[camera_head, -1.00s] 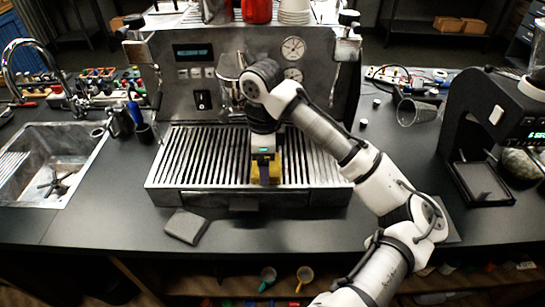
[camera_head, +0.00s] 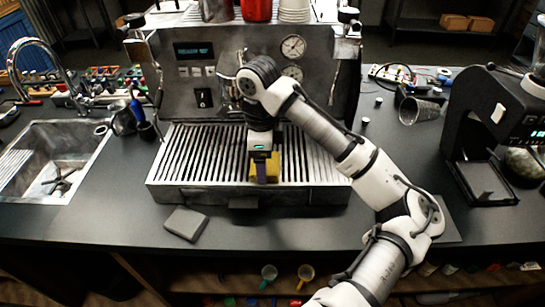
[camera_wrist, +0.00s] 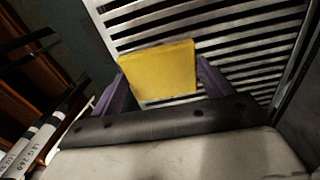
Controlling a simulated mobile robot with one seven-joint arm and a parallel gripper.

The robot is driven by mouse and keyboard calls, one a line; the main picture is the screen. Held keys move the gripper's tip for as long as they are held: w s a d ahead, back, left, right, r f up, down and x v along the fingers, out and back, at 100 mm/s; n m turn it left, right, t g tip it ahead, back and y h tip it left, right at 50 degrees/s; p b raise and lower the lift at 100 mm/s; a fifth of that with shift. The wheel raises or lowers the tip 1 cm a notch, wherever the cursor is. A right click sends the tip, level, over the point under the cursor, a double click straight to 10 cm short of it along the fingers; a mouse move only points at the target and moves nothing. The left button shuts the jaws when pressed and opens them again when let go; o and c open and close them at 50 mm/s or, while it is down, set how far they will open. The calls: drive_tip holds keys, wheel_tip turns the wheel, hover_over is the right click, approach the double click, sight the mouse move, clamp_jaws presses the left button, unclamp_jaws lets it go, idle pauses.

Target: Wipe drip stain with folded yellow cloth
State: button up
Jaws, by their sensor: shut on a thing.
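The folded yellow cloth (camera_wrist: 158,72) is held between the purple fingers of my gripper (camera_wrist: 160,85) in the wrist view. In the head view, the cloth (camera_head: 279,169) and my gripper (camera_head: 266,172) are over the front middle part of the slatted drip tray (camera_head: 205,165) of the brewer (camera_head: 300,95). My gripper is shut on the cloth. I cannot tell whether the cloth touches the slats. No drip stain can be made out; the arm and cloth may hide it.
A grey block (camera_head: 186,223) lies on the counter in front of the tray. A sink (camera_head: 50,160) is at the left. A grinder (camera_head: 490,130) and a clear cup (camera_head: 418,111) stand at the right. The counter right of the tray is partly under my arm.

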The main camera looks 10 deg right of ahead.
sight(288, 167)
drive_tip(key=shift+w+d+r+n, duration=0.1)
drive_tip(key=shift+d+n, duration=0.25)
drive_tip(key=shift+n, duration=0.05)
drive_tip(key=shift+s+d, duration=0.25)
drive_tip(key=shift+d, duration=0.6)
drive_tip(key=shift+s+d, duration=0.25)
drive_tip(key=shift+d, duration=0.55)
drive_tip(key=shift+s+d, duration=0.25)
drive_tip(key=shift+d, duration=0.6)
drive_tip(key=shift+r, duration=2.85)
wheel_tip(288, 167, up, 3)
drive_tip(key=shift+f, duration=0.1)
